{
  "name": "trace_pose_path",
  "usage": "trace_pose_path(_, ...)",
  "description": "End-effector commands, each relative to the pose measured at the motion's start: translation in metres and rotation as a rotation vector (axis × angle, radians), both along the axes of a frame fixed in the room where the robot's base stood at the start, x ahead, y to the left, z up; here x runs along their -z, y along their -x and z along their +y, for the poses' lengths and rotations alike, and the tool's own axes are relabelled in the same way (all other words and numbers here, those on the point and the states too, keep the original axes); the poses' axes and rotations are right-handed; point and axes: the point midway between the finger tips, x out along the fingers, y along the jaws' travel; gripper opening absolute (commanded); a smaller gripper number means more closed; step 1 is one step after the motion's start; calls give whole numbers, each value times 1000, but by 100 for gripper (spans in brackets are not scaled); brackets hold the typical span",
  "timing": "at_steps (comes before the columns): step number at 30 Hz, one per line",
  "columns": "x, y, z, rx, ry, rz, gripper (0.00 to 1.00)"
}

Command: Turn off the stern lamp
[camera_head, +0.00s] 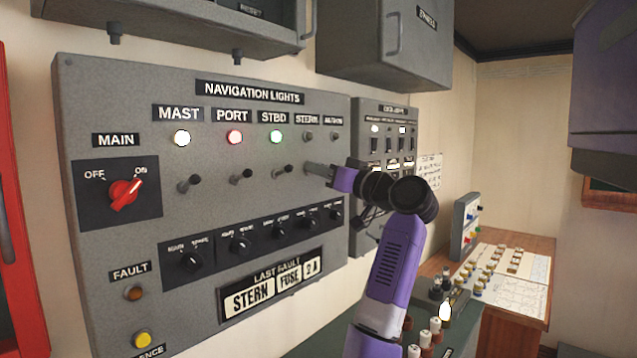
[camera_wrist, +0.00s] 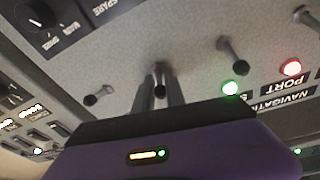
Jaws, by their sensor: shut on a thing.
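The grey navigation lights panel (camera_head: 110,240) fills the left of the head view. Its STERN lamp (camera_head: 308,136) looks dark, as does the lamp to its right. The MAST lamp (camera_head: 182,138) is white, PORT (camera_head: 234,137) red and STBD (camera_head: 276,136) green, all lit. My gripper (camera_head: 312,168) reaches the panel below the STERN lamp. In the wrist view my gripper (camera_wrist: 166,92) is shut on the stern switch lever (camera_wrist: 160,70), whose base shows between the fingers. The fingers hide the lever's tip, and its exact position is unclear.
The STBD lever (camera_wrist: 232,52) and the rightmost switch lever (camera_wrist: 97,95) stand close on either side of my fingers. Rotary knobs (camera_head: 240,243) sit below the levers. The MAIN switch (camera_head: 125,194) points to ON. A smaller switch panel (camera_head: 378,108) adjoins on the right.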

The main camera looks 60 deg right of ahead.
Motion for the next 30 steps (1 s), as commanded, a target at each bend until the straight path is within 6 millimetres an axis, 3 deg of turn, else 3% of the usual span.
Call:
trace_pose_path(1,12,0,0,1,7,-30,0)
trace_pose_path(3,15,1,0,1,18,-73,0)
trace_pose_path(30,24,-1,-1,1,121,-507,0)
